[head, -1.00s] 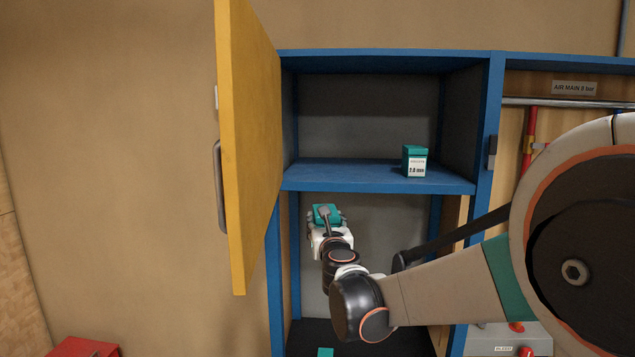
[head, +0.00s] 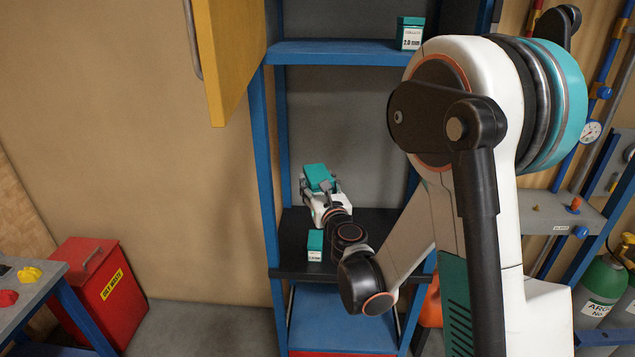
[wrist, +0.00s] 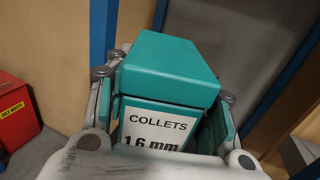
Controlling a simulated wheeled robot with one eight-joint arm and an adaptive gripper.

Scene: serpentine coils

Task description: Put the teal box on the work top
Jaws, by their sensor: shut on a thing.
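The teal box (head: 320,177), with a white label reading COLLETS 1.6 mm, is held in my gripper (head: 322,192). In the wrist view the box (wrist: 170,70) sits between the two fingers, its teal lid uppermost and slightly tilted. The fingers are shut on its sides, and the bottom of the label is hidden. In the head view my gripper is in front of the lower bay of the blue cabinet, above the black shelf. A grey top (head: 35,300) on blue legs shows at the left edge, with yellow and red pieces on it.
Another teal and white box (head: 315,245) stands on the black shelf (head: 292,232), below my gripper. A box marked 2.0 mm (head: 409,33) is on the blue shelf (head: 330,52). The yellow door (head: 228,60) hangs open. A red bin (head: 95,290) stands at left.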

